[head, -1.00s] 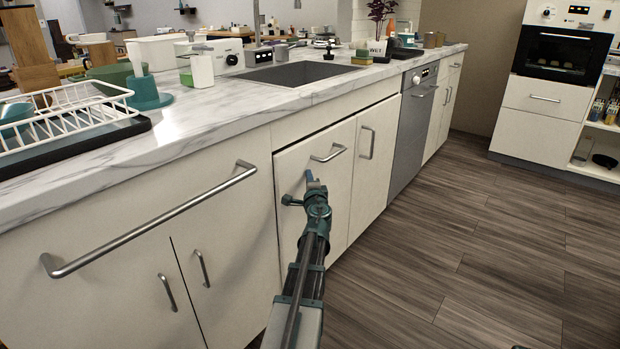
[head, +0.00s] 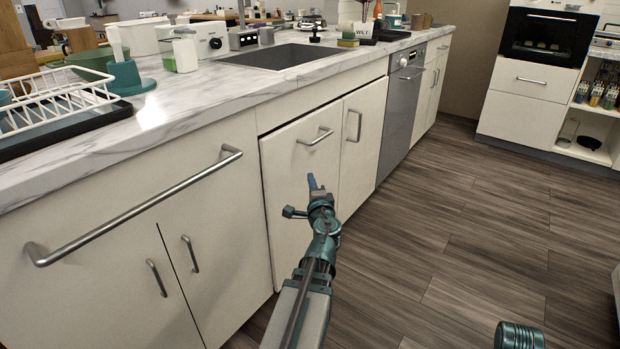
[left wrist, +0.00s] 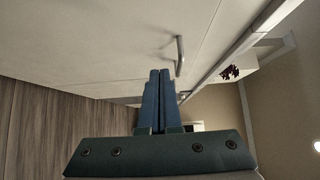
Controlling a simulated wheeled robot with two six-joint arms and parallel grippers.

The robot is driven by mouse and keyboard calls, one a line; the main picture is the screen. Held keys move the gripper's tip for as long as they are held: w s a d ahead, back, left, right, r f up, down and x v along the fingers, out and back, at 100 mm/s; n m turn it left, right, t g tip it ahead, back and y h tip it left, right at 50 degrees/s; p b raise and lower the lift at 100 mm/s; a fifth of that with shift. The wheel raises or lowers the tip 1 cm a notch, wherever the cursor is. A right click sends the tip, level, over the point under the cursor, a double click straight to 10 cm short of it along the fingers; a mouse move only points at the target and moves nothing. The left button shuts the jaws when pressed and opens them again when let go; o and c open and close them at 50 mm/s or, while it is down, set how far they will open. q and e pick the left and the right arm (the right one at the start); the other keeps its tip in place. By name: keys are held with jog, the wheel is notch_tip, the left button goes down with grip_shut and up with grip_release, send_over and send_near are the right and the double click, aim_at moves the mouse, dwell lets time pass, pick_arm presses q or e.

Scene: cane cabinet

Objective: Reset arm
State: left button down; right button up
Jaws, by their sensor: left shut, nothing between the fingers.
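My left gripper (head: 313,183) is in front of the white cabinet door (head: 284,190) below the sink, beneath its bar handle (head: 316,137). Its blue fingers are shut and empty, and they look apart from the handle. In the left wrist view the two fingers (left wrist: 157,95) lie side by side, with a cabinet handle (left wrist: 180,55) beyond their tips. The door with the bar handle looks slightly ajar along its left edge. A teal part of my own body (head: 518,336) shows at the bottom right; my right gripper is not seen.
The marble counter (head: 190,107) holds a dish rack (head: 55,105), a green bowl and a sink (head: 285,57). A long handle (head: 140,205) juts out from the left cabinet. The grey dishwasher (head: 402,110) is farther along. The wood floor (head: 460,220) to the right is clear.

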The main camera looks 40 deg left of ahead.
pick_arm(q)
jog(key=shift+d, duration=0.1)
jog(key=d+f+n+g+h+p, duration=0.1)
jog(key=d+f+n+g+h, duration=0.1)
jog(key=d+f, duration=0.5)
jog(key=s+d+f+n+g+h+p, duration=0.1)
jog(key=d+f+n+g+h, duration=0.15)
jog(key=d, duration=0.85)
jog(key=d+f+n+g+h+p, duration=0.1)
jog(key=d+f+g+h, duration=0.2)
jog(key=d, duration=0.6)
jog(key=s+d+f+m+g+h+p, duration=0.1)
jog(key=s+d+f+g+h, duration=0.15)
jog(key=s+d, duration=0.65)
jog(key=s+d+f+m+g+h, duration=0.1)
jog(key=s+d+f+g+h, duration=0.2)
jog(key=d, duration=1)
notch_tip(320, 180, up, 38)
jog(key=t+p, duration=0.1)
jog(key=p, duration=3.6)
jog(key=shift+s+a+f, duration=0.2)
jog(key=shift+s+a, duration=0.2)
jog(key=shift+a, duration=0.05)
jog(key=shift+n, duration=0.25)
